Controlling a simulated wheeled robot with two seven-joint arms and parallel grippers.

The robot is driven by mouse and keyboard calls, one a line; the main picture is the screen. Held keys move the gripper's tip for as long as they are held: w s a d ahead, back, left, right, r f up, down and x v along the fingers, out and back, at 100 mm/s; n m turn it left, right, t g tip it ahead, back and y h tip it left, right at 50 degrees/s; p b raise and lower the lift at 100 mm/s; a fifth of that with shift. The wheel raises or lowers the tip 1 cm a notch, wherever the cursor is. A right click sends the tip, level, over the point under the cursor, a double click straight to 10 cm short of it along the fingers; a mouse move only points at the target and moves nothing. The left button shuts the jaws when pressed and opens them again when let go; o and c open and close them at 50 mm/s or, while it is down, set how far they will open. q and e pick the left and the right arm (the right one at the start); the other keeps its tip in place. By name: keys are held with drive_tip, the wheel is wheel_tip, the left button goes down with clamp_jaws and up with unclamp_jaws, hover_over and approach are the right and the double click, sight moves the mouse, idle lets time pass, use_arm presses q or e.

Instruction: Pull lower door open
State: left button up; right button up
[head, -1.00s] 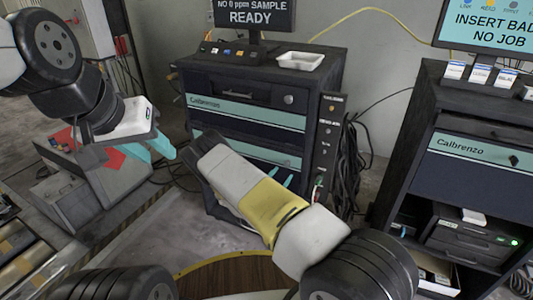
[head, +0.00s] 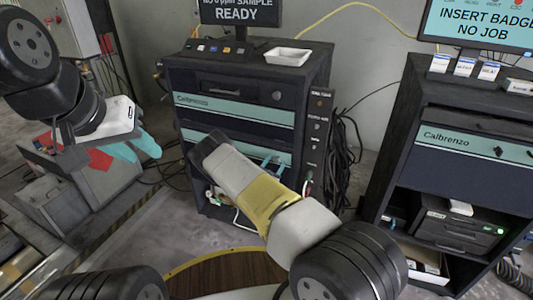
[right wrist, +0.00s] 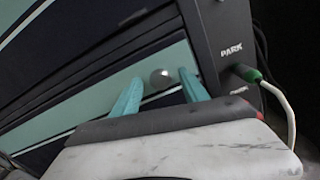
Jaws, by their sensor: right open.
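The lower door (head: 196,136) of the left Calbrenzo cabinet has a teal band over a dark panel and looks closed. In the right wrist view its teal band (right wrist: 90,106) carries a round silver knob (right wrist: 160,79). My right gripper (head: 273,161) is in front of this door, its wrist hiding part of it. In the right wrist view the gripper's teal fingers (right wrist: 162,92) are apart, one on each side of the knob; contact cannot be told. My left gripper (head: 136,148) is off to the left, fingers apart and empty, away from the cabinet.
A dark side panel (head: 316,140) with a plugged green-ended cable (right wrist: 262,78) stands right of the door. Black cables hang beside it. A second cabinet (head: 458,165) stands at the right. A white tray (head: 287,57) sits on the first cabinet. Grey floor is clear between the cabinets.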

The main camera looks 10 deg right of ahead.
clamp_jaws()
idle(1.3)
